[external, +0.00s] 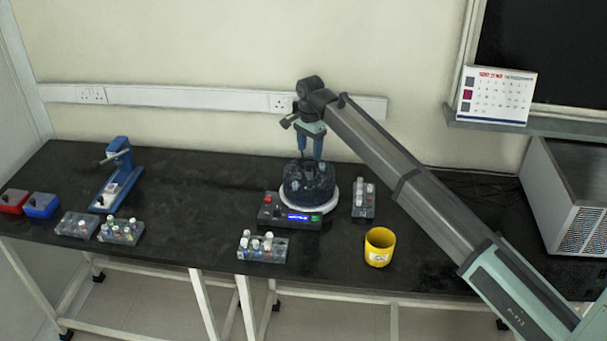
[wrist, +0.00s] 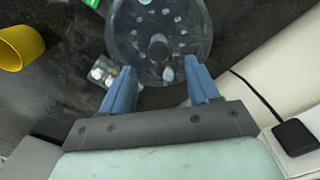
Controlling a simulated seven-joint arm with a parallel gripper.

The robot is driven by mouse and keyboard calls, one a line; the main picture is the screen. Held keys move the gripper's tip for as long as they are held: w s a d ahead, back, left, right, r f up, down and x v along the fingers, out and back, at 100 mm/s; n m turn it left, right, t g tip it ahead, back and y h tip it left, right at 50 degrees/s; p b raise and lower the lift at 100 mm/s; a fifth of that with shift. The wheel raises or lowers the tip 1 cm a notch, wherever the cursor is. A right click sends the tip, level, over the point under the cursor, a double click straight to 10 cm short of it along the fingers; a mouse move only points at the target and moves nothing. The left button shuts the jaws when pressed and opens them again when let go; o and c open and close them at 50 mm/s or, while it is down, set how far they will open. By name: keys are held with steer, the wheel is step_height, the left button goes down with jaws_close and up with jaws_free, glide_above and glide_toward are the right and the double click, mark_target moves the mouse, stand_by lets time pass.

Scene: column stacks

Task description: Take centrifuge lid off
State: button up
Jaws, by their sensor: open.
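The centrifuge (external: 290,217) is a dark unit with a lit blue display and a white ring, standing at the middle of the black bench. Its lid (external: 300,185) is a smoky, see-through dome seated on top. In the wrist view the round lid (wrist: 140,30) shows with a dark knob (wrist: 158,46) at its middle. My gripper (external: 311,155) is above the lid, pointing down, with its blue fingers apart. In the wrist view my gripper (wrist: 161,85) is open and empty, with the knob ahead of the gap between the fingertips. Whether the fingers touch the lid cannot be told.
A tube rack (external: 363,199) stands close right of the centrifuge, another rack (external: 262,247) in front. A yellow cup (external: 379,247) is at front right. A blue pipette stand (external: 118,178) and more racks are at left. Bench between them is clear.

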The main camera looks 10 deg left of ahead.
mark_target(309, 164)
steer(key=shift+s+f, duration=0.15)
steer(key=shift+f, duration=2.15)
jaws_close()
